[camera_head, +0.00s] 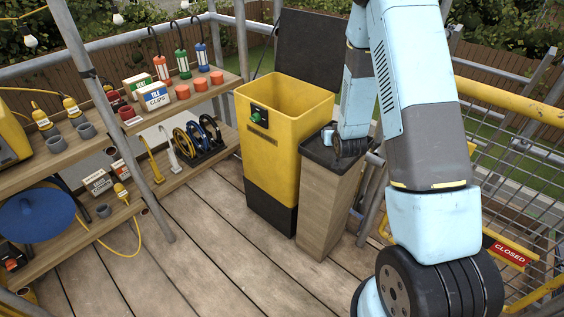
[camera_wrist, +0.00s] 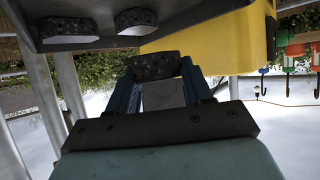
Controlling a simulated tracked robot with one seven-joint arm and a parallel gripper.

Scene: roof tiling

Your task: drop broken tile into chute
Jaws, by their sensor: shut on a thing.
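My gripper (camera_wrist: 160,80) shows in the wrist view, which appears upside down. Its fingers are shut on a dark speckled piece (camera_wrist: 155,66), seemingly the broken tile. Two similar speckled pieces (camera_wrist: 137,20) lie on the dark top of the wooden stand (camera_wrist: 100,42). In the head view my arm comes down over this stand (camera_head: 328,205) and mostly hides the gripper. The yellow bin (camera_head: 262,150), open at the top, stands just left of the stand; its yellow wall (camera_wrist: 215,40) shows beyond the held piece. I cannot tell whether the bin is the chute.
Shelves (camera_head: 180,105) with lamps, boxes and cups stand at the left. A black panel (camera_head: 308,50) rises behind the bin. Yellow rails and a red CLOSED sign (camera_head: 509,253) are at the right. The plank floor (camera_head: 215,260) in front of the bin is clear.

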